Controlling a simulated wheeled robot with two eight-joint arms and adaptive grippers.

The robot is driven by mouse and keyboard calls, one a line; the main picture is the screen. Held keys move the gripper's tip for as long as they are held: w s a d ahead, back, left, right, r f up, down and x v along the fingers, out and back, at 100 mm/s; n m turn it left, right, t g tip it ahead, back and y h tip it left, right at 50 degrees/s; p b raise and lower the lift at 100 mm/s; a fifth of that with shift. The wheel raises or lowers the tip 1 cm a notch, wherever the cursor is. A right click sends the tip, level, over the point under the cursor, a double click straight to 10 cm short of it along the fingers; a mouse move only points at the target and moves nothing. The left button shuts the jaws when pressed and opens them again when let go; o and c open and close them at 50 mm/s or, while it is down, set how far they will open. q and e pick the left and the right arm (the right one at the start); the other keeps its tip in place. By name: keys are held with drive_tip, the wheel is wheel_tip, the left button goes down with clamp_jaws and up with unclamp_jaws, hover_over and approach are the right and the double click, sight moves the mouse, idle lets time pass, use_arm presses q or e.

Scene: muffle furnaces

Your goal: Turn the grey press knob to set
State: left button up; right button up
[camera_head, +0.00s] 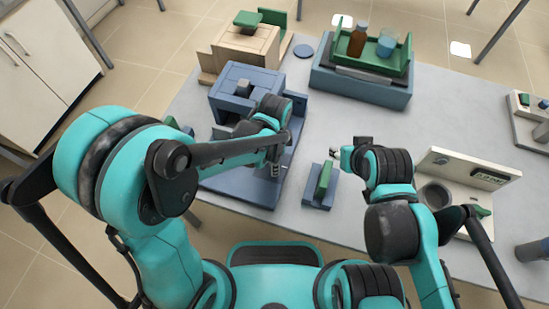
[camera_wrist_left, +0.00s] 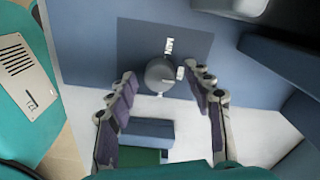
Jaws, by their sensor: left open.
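The grey knob (camera_wrist_left: 160,74) is round and sits on a dark panel (camera_wrist_left: 195,45) of the blue press, with small white marks above and to its right. My left gripper (camera_wrist_left: 165,78) is open, with its two padded fingers on either side of the knob; I cannot tell if they touch it. In the head view the blue press (camera_head: 228,82) stands left of centre, and my left gripper (camera_head: 276,160) is at its front right. The knob is hidden there. My right gripper (camera_head: 336,153) is over the table; its jaws are too small to read.
A wooden press (camera_head: 246,42) and a blue tray unit with bottle and beaker (camera_head: 360,82) stand behind. A cream device (camera_head: 462,180) is at right.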

use_arm(q)
wheel_tip(320, 180, up, 12)
idle(0.5)
idle(0.4)
drive_tip(key=s+a+r+n+t, duration=0.1)
drive_tip(key=s+a+n+t, duration=0.1)
drive_tip(key=a+n, duration=0.6)
drive_tip(key=s+a+r+n+t, duration=0.1)
drive_tip(key=s+a+n+t, duration=0.2)
drive_tip(key=a+n, duration=0.6)
drive_tip(key=shift+a+r+t, duration=0.25)
drive_tip(key=shift+a+t, duration=0.1)
drive_tip(key=shift+t, duration=0.75)
